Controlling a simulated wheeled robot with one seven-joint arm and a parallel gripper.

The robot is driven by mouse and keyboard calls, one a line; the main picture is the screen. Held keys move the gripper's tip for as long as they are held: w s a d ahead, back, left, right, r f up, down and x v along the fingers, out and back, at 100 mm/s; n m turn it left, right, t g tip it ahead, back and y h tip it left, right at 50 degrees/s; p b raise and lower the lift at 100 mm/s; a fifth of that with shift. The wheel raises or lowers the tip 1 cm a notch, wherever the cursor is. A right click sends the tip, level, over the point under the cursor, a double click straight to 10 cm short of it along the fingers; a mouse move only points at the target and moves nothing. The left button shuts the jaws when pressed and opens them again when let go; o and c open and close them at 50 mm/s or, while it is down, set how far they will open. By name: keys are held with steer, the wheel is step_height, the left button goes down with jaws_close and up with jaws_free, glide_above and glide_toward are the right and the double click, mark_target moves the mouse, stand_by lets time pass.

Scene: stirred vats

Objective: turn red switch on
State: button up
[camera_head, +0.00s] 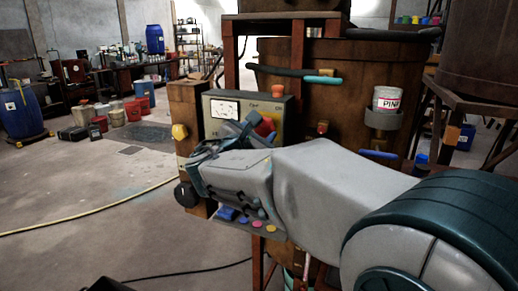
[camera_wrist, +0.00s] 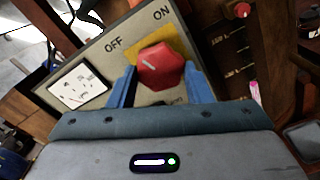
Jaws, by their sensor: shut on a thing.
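The red switch (camera_wrist: 162,66) is a faceted knob with a short white mark, on a panel (camera_wrist: 90,62) with OFF and ON labels and a yellow patch behind the knob. In the wrist view the white mark lies on the knob's left part; I cannot tell surely which label it points to. My gripper (camera_wrist: 161,86) has its two blue fingers on either side of the knob and is shut on it.
A white dial (camera_head: 224,109) sits left of the switch, and an orange button (camera_head: 278,91) on top of the box. A yellow knob (camera_head: 180,132) sticks out from the wooden post at left. A large brown vat (camera_head: 350,75) stands behind. Open floor lies at left.

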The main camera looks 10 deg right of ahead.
steer(key=m+b, duration=0.3)
steer(key=b, duration=0.2)
steer(key=shift+a+f+m, duration=0.1)
steer(key=shift+f+m, duration=0.2)
steer(key=shift+m, duration=0.1)
steer(key=m+b, duration=0.3)
steer(key=b, duration=0.2)
steer(key=shift+r+m, duration=0.1)
steer(key=shift+m, duration=0.2)
steer(key=m+b, duration=0.3)
steer(key=b, duration=0.1)
steer(key=shift+w+r+m, duration=0.1)
steer(key=shift+r+m, duration=0.1)
steer(key=shift+m, duration=0.2)
steer(key=shift+r+m+b, duration=0.15)
steer(key=shift+m+b, duration=0.55)
steer(key=shift+b, duration=0.25)
steer(key=shift+r, duration=0.1)
steer(key=o, duration=1)
steer(key=p+v, duration=0.1)
steer(key=v, duration=1.3)
